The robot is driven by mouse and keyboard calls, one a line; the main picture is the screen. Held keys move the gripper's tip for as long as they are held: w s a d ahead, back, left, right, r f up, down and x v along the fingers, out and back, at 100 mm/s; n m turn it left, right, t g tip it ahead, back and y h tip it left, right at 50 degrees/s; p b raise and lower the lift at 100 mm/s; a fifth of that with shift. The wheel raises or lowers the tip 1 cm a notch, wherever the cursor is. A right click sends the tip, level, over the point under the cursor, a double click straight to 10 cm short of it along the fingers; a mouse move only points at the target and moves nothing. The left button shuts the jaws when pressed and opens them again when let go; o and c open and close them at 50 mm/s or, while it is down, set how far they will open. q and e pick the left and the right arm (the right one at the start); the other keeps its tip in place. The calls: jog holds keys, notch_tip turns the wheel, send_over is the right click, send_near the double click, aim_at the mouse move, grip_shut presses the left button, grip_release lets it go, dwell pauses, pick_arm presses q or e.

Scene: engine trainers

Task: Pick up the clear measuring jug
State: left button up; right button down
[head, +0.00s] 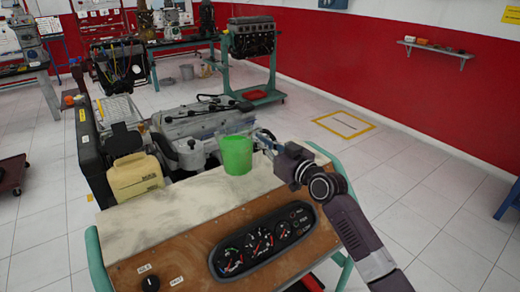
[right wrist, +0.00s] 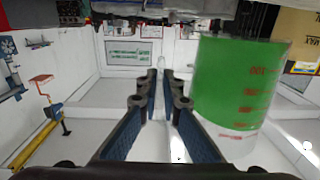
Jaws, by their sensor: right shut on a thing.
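The clear measuring jug (head: 236,155) looks green inside and stands upright over the pale top of the engine trainer's panel. I cannot tell whether its base touches that top. In the right wrist view the jug (right wrist: 238,82) is close, right of the fingers, with red graduation marks and a clear band at its lower edge in the picture. My right gripper (head: 264,139) is at the jug's right side. Its fingers (right wrist: 160,84) are closed with a narrow gap, on what seems to be the jug's see-through handle, which is hard to make out. My left gripper is not in view.
A cream container (head: 136,178) stands left of the jug. The engine (head: 203,118) is behind it. The gauge panel (head: 264,240) slopes in front, with a teal frame (head: 96,262) at its side. Open tiled floor (head: 440,200) lies to the right.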

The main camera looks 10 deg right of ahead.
notch_tip(320, 180, up, 15)
jog(key=shift+f+b, duration=0.1)
jog(key=shift+b, duration=0.9)
